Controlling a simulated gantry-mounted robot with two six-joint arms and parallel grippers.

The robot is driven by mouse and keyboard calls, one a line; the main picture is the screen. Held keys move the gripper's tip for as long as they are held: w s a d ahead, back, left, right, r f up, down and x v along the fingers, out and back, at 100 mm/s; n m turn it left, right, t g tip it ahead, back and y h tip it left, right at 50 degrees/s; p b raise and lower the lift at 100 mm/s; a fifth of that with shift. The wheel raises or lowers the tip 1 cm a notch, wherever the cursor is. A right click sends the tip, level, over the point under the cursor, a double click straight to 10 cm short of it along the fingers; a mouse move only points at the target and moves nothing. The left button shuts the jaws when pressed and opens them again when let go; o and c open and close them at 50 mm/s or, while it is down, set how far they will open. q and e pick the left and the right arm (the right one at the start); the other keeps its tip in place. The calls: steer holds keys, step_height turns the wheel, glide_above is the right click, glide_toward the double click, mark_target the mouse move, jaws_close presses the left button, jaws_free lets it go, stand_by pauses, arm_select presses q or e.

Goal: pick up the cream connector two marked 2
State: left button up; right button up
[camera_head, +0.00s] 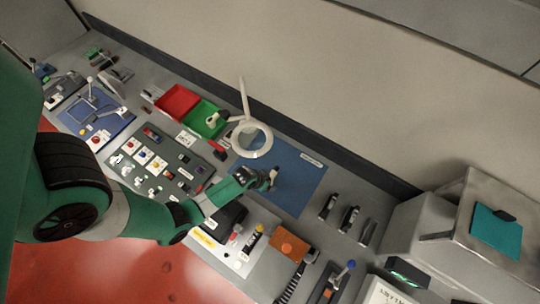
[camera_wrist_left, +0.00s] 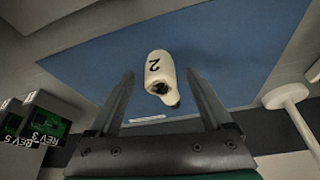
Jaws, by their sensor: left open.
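The cream connector (camera_wrist_left: 160,68) marked 2 lies on the blue mat (camera_wrist_left: 75,55) in the left wrist view, its dark opening towards me. It shows between my two finger tips in the picture, with a gap on both sides; I cannot tell how far below the tips it is. My left gripper (camera_wrist_left: 159,75) is open and empty. In the head view my left gripper (camera_head: 265,180) is over the left part of the blue mat (camera_head: 300,185), and a small cream bit at its tip (camera_head: 274,173) seems to be the connector. My right gripper is out of view.
Red (camera_head: 178,103) and green (camera_head: 207,118) trays are behind left. Several dark tools (camera_head: 348,219) lie right. The mat's right part is clear.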

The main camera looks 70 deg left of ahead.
arm_select(q)
steer(key=shift+b+x, duration=0.35)
steer(key=shift+x, duration=0.8)
jaws_close()
